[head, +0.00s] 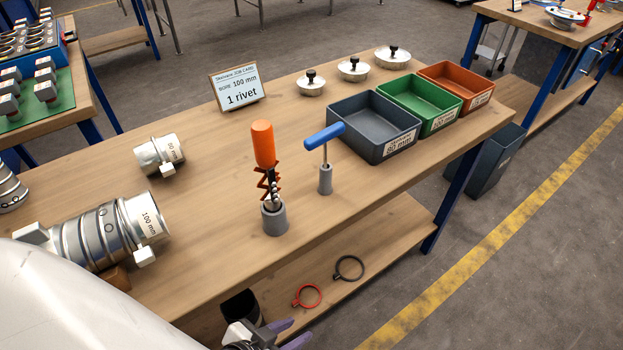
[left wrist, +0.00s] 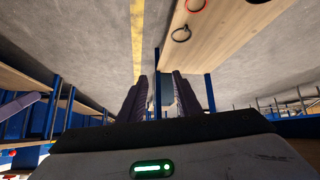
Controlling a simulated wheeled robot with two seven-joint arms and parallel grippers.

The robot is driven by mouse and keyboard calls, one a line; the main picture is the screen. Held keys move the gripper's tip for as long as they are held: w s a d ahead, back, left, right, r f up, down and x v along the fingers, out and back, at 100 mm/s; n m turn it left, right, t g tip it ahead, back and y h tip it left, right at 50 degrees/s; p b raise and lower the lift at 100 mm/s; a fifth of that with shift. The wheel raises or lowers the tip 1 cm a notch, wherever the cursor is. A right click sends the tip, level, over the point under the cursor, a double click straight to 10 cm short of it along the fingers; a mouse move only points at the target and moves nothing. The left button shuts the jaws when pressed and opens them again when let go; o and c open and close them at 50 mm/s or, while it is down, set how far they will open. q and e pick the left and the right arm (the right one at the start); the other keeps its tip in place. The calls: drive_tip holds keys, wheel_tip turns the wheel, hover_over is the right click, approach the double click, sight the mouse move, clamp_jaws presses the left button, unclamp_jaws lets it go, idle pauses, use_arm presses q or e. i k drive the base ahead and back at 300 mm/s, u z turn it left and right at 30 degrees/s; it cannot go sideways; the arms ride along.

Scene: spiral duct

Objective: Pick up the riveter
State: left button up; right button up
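The riveter, with an orange handle (head: 263,145) and a red folding lattice, stands upright in a grey round holder (head: 275,218) on the workbench. I take this lazy-tong tool as the riveter. My left gripper (head: 275,330) is at the bottom edge of the head view, below and in front of the bench's near edge, well apart from the riveter. In the left wrist view its two dark purple fingers (left wrist: 167,95) are spread with nothing held between them. The riveter does not show in the left wrist view. My right gripper is not in view.
A blue T-handled tool (head: 325,140) stands just right of the riveter. Duct pieces (head: 108,230) lie left. A job card (head: 237,87) and grey (head: 345,108), green (head: 400,88) and orange (head: 435,72) bins stand behind. Two rings (head: 308,296) lie on the lower shelf.

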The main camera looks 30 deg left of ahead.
sight(262, 130)
drive_tip(key=z, duration=0.05)
drive_tip(key=k, duration=0.35)
drive_tip(key=u, duration=0.85)
